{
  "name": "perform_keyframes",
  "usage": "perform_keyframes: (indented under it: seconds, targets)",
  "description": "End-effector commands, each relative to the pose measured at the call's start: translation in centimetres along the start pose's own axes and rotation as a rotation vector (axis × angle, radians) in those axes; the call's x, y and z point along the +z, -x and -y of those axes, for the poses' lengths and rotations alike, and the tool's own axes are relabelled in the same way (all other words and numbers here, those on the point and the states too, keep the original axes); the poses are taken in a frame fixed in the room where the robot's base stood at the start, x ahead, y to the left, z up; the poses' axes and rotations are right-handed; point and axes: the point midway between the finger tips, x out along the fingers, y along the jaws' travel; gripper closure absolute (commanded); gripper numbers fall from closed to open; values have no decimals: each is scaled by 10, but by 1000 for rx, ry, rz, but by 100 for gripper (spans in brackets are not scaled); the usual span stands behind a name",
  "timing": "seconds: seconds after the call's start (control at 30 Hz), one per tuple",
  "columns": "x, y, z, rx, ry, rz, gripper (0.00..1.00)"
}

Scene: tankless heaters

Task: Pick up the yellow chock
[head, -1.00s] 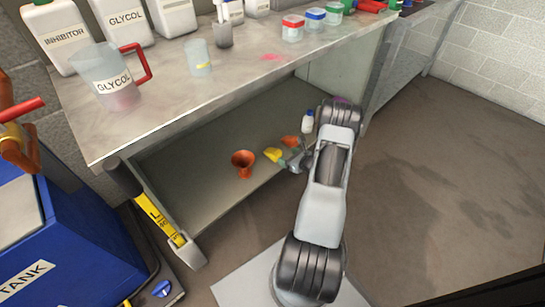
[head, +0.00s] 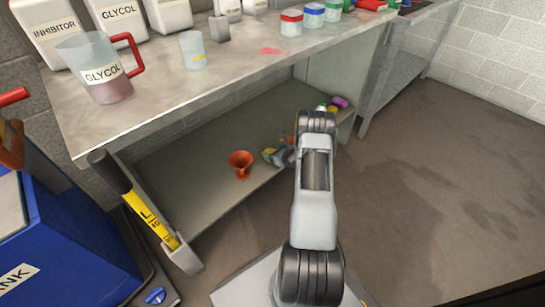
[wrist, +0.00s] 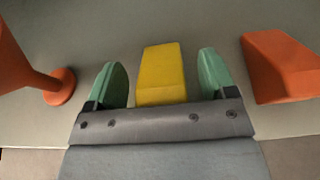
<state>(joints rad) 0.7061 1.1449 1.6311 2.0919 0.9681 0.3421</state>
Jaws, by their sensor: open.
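The yellow chock (wrist: 161,72) lies on the lower shelf. In the wrist view it sits between the two green fingertips of my gripper (wrist: 163,85), with a gap on each side. My gripper is open and its palm bar hides the chock's near end.
An orange block (wrist: 281,66) lies close to the right of my gripper. An orange funnel (head: 240,161) stands to its left. The bench top (head: 180,87) overhangs the shelf (head: 195,205). Small coloured items (head: 338,103) lie at the shelf's far right.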

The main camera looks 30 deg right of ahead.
Motion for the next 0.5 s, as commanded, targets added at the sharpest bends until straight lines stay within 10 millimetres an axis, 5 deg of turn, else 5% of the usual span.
perform_keyframes:
  seconds: [0.17, 0.5]
  targets:
    - [0, 0, 0, 0, 0, 0, 22]
    - [0, 0, 0, 0, 0, 0, 54]
